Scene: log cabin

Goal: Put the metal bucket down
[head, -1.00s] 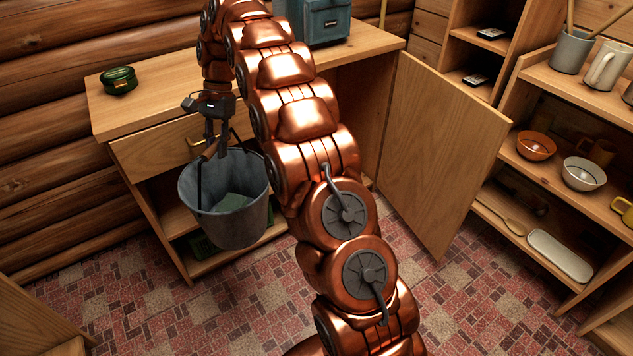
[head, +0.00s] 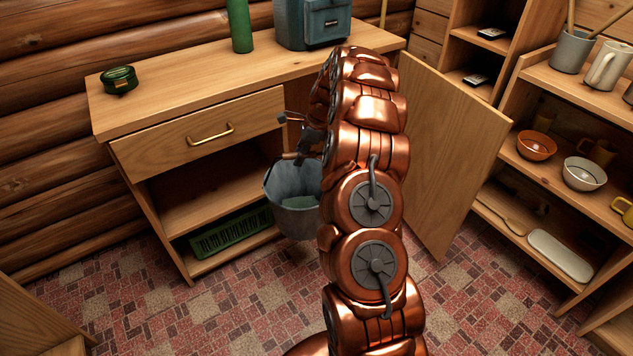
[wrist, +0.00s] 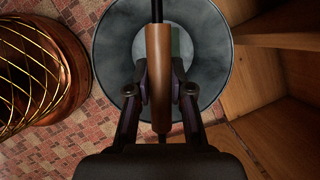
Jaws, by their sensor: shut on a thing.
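The grey metal bucket (head: 291,207) hangs in front of the cabinet in the head view, partly hidden behind my copper arm. My gripper (wrist: 159,92) is shut on the wooden grip (wrist: 158,55) of the bucket's handle. In the head view my gripper (head: 300,152) is small and partly hidden by the arm. The bucket appears to be held above the patterned floor.
The wooden cabinet (head: 215,105) has a closed drawer, an open shelf bay with a green item (head: 232,232) low down, and an open door (head: 440,150). A shelf unit with bowls (head: 584,174) stands at right. Tiled floor (head: 200,310) is clear in front.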

